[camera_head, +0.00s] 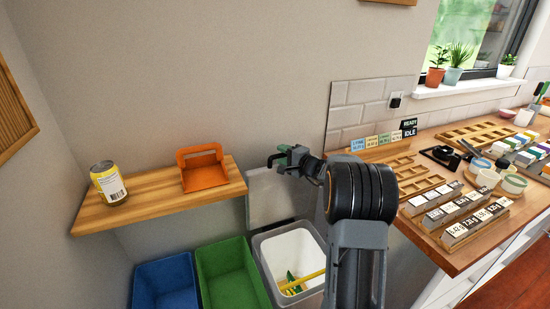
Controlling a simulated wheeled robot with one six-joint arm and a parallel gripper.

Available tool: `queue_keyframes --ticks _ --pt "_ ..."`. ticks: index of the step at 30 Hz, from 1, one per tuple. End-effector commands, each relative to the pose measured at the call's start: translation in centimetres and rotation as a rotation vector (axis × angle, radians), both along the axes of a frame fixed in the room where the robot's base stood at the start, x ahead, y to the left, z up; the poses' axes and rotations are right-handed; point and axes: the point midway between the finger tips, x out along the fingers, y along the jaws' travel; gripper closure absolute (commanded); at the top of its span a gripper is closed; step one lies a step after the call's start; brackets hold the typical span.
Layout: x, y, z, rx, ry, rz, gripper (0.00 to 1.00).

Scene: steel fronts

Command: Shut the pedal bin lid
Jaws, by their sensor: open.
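The pedal bin (262,262) stands on the floor below the counter's left end. It has a grey rim and a white inside, with yellow and green items in it. Its grey lid (270,200) stands raised, upright against the wall behind the bin. My gripper (277,156) is open and empty at the lid's top edge, above the bin. I cannot tell whether it touches the lid. My arm hides the right side of the bin and part of the lid's right edge.
A green bin (228,272) and a blue bin (165,283) stand left of the pedal bin. A wooden shelf (150,197) above them bears a can (108,182) and an orange dustpan-like holder (203,170). The wooden counter (470,255) on the right is crowded with trays and blocks.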

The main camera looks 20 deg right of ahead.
Motion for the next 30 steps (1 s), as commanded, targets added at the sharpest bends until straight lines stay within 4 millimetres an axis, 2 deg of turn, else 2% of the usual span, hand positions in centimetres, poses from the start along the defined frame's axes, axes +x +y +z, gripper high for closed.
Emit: queue_keyframes --ticks 2,15,22,23,24,30 --pt "0.0 0.1 0.0 0.0 0.0 0.001 0.59" --pt "0.0 -0.1 0.0 0.0 0.0 -0.001 1.0" --pt "-0.1 -0.1 0.0 0.0 0.0 -0.002 1.0" --pt "-0.2 4.9 0.1 0.003 0.002 0.016 1.0" --pt "0.0 2.8 0.0 0.001 0.0 0.008 1.0" --pt "-0.9 0.3 -0.6 -0.001 -0.021 0.002 1.0"
